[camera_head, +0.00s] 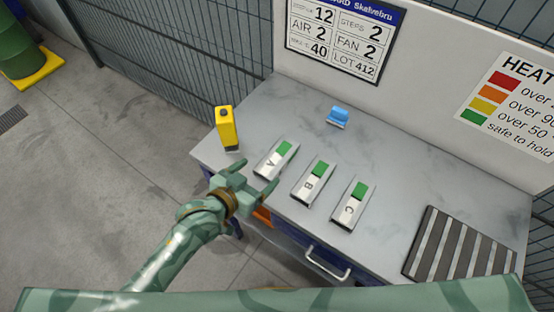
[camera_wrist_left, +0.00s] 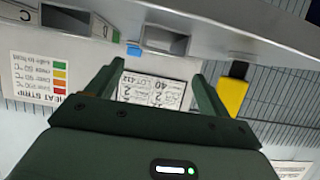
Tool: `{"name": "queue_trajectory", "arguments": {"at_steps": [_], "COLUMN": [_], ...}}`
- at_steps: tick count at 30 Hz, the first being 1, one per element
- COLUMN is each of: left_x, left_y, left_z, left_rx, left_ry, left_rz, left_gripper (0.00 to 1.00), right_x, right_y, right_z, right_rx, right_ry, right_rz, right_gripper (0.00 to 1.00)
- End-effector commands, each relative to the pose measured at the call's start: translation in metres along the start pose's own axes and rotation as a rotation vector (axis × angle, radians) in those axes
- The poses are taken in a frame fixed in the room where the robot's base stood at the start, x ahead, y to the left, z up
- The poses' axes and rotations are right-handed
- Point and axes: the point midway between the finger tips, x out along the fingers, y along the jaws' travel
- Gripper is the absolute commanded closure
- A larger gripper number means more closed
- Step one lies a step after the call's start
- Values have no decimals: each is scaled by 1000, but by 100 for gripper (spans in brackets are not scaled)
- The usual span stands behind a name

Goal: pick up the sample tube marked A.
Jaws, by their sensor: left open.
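The sample tube marked A (camera_head: 274,162) is a short silver rectangular tube with a black letter and a green patch on top. It lies on the table at the left of a row of three. My left gripper (camera_head: 259,178) is open and empty at the table's front edge, just in front of tube A and apart from it. In the left wrist view, turned upside down, the open fingers (camera_wrist_left: 158,82) show below a hollow tube end (camera_wrist_left: 165,41), whose letter I cannot read. My right gripper is out of view.
Tubes B (camera_head: 312,184) and C (camera_head: 353,205) lie to the right of A. A yellow device (camera_head: 226,129) stands at left, a blue item (camera_head: 338,117) behind. A striped grate (camera_head: 460,245) is at right. A drawer handle (camera_head: 328,265) juts from the front.

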Motion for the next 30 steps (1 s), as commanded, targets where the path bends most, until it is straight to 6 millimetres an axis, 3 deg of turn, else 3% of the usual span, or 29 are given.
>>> {"name": "queue_trajectory", "arguments": {"at_steps": [3,10,18,26,30], "left_x": [24,44,84,88,87], "left_y": [0,0,0,0,0], "left_z": [2,1,3,1,1], "left_rx": [-2,0,0,1,1], "left_ry": [0,0,-1,-1,-1], "left_rz": [0,0,0,-1,-1], "left_gripper": [20,20,20,20,53], "right_x": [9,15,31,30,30], "right_y": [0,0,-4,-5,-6], "right_z": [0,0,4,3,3], "right_rx": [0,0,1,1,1], "right_ry": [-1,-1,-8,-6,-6], "right_rz": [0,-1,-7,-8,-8], "right_gripper": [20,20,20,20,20]}}
